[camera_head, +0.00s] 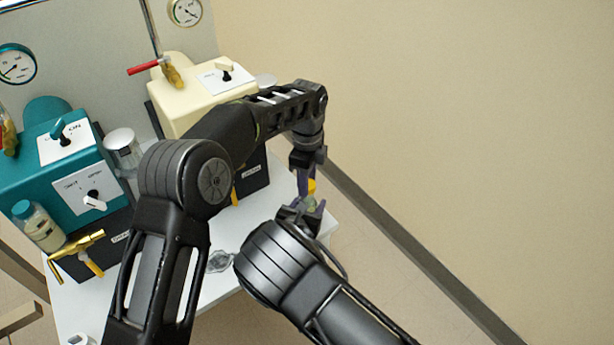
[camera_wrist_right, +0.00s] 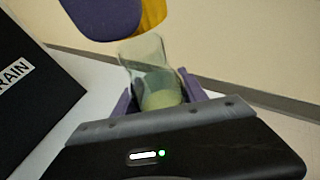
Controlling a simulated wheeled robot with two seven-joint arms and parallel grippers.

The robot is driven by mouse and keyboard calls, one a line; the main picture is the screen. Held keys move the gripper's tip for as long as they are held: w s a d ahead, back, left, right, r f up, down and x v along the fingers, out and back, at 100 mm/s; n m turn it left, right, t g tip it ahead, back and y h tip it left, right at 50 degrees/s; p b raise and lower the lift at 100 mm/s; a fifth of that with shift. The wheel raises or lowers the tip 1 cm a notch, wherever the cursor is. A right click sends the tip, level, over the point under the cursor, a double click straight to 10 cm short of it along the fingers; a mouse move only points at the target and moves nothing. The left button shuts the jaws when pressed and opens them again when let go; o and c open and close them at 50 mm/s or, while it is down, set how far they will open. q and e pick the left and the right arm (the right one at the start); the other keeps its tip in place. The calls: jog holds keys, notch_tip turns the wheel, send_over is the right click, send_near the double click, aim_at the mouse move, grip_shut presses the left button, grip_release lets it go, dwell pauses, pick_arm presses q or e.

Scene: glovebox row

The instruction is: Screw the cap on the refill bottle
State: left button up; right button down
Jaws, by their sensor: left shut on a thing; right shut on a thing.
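The refill bottle (camera_wrist_right: 148,62) is clear and greenish, with pale green contents low inside. My right gripper (camera_wrist_right: 160,92) is shut on its lower part. The bottle (camera_head: 310,203) also shows small in the head view, mostly hidden by the grippers. My left gripper (camera_head: 310,178) is shut on a yellow cap (camera_head: 312,187) directly above the bottle. In the right wrist view, the cap (camera_wrist_right: 153,14) and a purple left finger are at the top edge, close over the bottle's mouth. I cannot tell whether cap and mouth touch.
A teal unit (camera_head: 35,180) and a cream unit (camera_head: 180,105) stand on the white table (camera_head: 210,290) at left. A teal-capped bottle (camera_head: 40,228), a white-capped jar (camera_head: 122,145) and a clear object (camera_head: 220,260) are near them. Open floor lies to the right, before the wall.

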dwell(0.7)
pick_arm(q)
jog(key=shift+f, duration=0.9)
jog(key=shift+f, duration=0.55)
dwell(0.3)
jog(key=m, duration=2)
jog(key=shift+m, duration=0.3)
jog(key=o, duration=1.3)
